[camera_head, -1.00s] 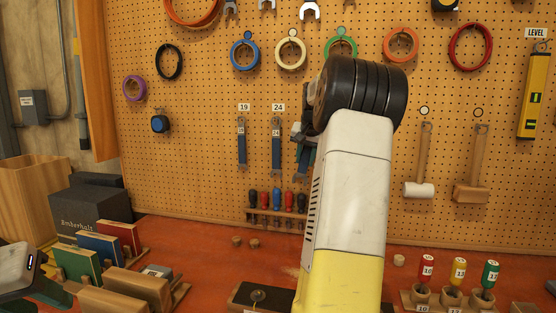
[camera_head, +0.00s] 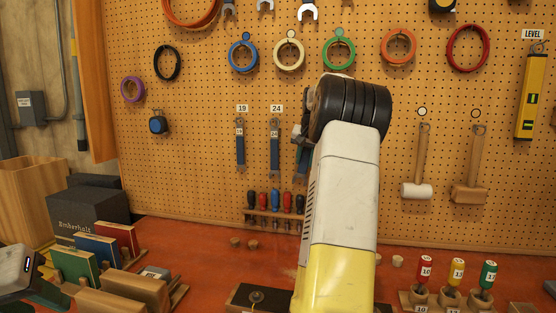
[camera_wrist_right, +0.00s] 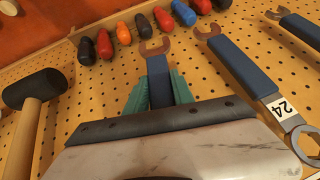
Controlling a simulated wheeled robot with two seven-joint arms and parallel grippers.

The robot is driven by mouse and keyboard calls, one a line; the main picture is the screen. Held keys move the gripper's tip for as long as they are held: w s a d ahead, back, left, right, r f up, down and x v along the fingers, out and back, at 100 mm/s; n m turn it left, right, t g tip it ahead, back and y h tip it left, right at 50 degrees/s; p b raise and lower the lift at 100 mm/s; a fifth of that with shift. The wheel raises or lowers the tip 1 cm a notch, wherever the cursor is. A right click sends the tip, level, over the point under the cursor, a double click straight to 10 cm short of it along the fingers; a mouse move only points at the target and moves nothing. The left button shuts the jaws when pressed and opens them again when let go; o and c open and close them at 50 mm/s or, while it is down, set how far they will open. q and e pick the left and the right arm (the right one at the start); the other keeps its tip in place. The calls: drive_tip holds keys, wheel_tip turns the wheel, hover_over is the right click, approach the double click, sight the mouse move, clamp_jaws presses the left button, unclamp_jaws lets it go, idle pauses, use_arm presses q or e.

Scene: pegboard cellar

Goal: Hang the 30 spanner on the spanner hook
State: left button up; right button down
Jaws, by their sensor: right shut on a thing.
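The 30 spanner, with a blue handle (camera_wrist_right: 160,85) and a brownish open jaw, is held between the teal fingers of my right gripper (camera_wrist_right: 158,95). In the head view, part of the spanner (camera_head: 302,162) shows left of my wrist, hanging jaw down before the pegboard, right of the 24 spanner (camera_head: 275,150). My right gripper (camera_head: 303,132) is mostly hidden there by my dark wrist. The spanner's own hook and its number label are hidden; I cannot tell whether it touches the board. My left gripper (camera_head: 46,294) is partly in view at the lower left, its opening unclear.
The 19 spanner (camera_head: 240,147) hangs left of the 24. A screwdriver rack (camera_head: 272,215) is below. A black-headed mallet (camera_wrist_right: 35,90) shows beside my gripper in the wrist view. Two mallets (camera_head: 417,190) (camera_head: 470,193) hang to the right. Books and wooden blocks crowd the bench's left.

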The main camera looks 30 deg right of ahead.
idle(0.4)
drive_tip(key=c, duration=1)
unclamp_jaws()
drive_tip(key=v, duration=0.8)
drive_tip(key=shift+a, duration=0.1)
